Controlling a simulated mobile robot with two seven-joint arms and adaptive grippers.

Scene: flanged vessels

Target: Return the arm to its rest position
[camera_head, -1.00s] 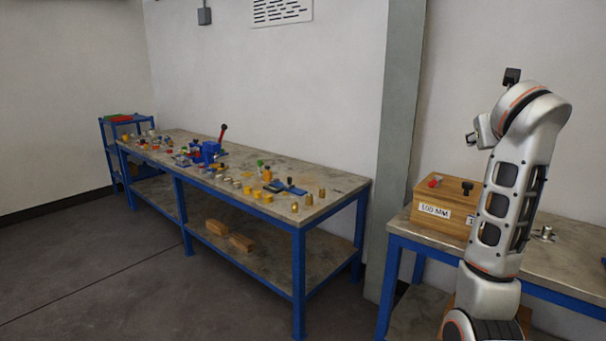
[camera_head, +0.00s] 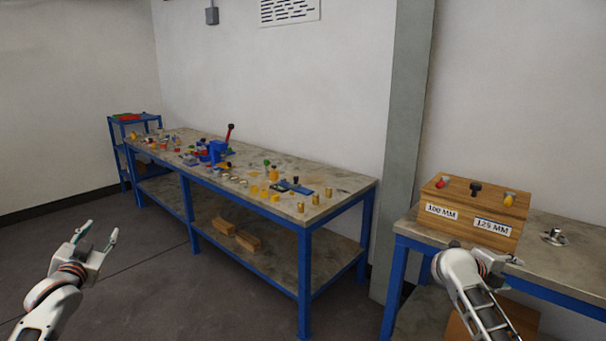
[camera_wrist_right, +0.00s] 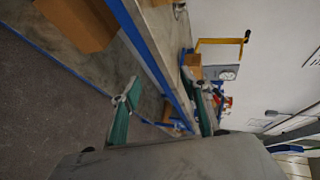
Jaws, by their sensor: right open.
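My left gripper (camera_head: 98,233) is at the lower left of the head view, in the air over the floor, its fingers apart and nothing between them. My right arm comes up from the lower right in front of the right-hand bench (camera_head: 560,262). My right gripper is near the front of that bench; in the right wrist view the gripper (camera_wrist_right: 161,75) shows two green-padded fingers spread wide with nothing held between them. In the head view its fingers are small and hard to make out.
A wooden box (camera_head: 475,214) labelled 100 MM and 125 MM stands on the right bench, beside a small metal flanged part (camera_head: 555,238). A long blue-framed workbench (camera_head: 335,189) holds many small parts and a blue vise (camera_head: 213,151). The floor between is clear.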

